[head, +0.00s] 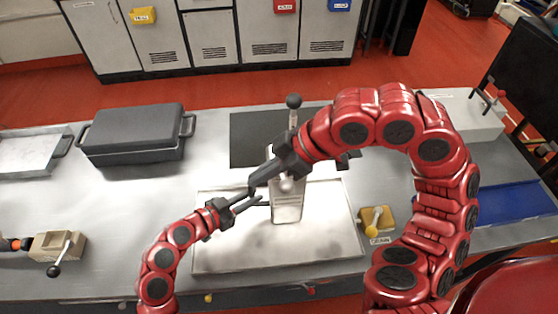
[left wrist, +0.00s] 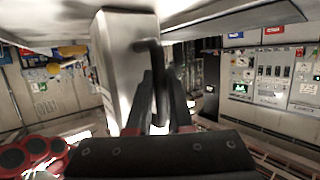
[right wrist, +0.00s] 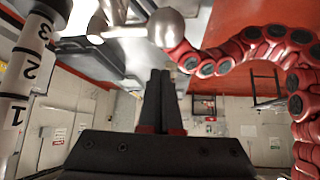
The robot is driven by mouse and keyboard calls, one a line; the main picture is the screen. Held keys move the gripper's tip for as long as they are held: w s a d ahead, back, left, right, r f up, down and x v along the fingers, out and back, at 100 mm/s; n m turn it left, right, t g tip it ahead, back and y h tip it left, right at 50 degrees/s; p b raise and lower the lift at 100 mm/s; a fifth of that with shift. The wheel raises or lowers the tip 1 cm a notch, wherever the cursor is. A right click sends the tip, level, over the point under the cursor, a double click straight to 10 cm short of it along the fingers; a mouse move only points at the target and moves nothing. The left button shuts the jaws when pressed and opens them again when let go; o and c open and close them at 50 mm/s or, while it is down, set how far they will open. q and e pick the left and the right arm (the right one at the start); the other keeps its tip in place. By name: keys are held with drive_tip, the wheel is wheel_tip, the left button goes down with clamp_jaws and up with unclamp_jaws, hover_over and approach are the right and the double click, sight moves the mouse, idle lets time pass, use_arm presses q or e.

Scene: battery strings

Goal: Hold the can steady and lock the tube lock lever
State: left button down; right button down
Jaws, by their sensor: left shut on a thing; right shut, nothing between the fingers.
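The metal can (head: 287,207) stands upright on the pale tray (head: 225,255) in the middle of the bench. It also shows in the left wrist view (left wrist: 120,75), with its dark bent handle (left wrist: 155,65). My left gripper (head: 255,200) is shut on that handle at the can's left side. My right gripper (head: 252,188) is shut and empty, above and in front of the can, its fingers pointing left. In the right wrist view a silver ball-ended lever (right wrist: 166,28) lies just beyond the fingertips. A tube numbered 1, 2, 3 (right wrist: 22,75) stands at the left. My right arm partly hides the can's top.
A yellow block (head: 377,222) with a knob sits right of the tray. A dark lidded box (head: 132,135) stands back left, and a beige lever device (head: 58,245) front left. A black-knobbed rod (head: 293,102) rises behind the can. A blue tray (head: 515,205) lies right.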

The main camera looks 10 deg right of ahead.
sight(286, 181)
drive_tip(key=shift+s+d+f, duration=0.1)
drive_tip(key=shift+d+f, duration=0.05)
drive_tip(key=shift+d, duration=0.5)
drive_tip(key=shift+s+d+f, duration=0.1)
drive_tip(key=shift+s+d, duration=0.05)
drive_tip(key=shift+d, duration=0.45)
drive_tip(key=shift+s+d+f, duration=0.1)
drive_tip(key=shift+d+f, duration=0.05)
drive_tip(key=shift+d, duration=0.5)
drive_tip(key=shift+d, duration=0.75)
drive_tip(key=shift+w+d+n+g, duration=0.25)
drive_tip(key=shift+w+d+n, duration=0.1)
drive_tip(key=shift+d, duration=0.4)
drive_tip(key=shift+w+d+n+g, duration=0.25)
drive_tip(key=shift+w+d+n, duration=0.1)
drive_tip(key=shift+d, duration=0.35)
drive_tip(key=shift+w+d, duration=0.1)
drive_tip(key=shift+d, duration=0.05)
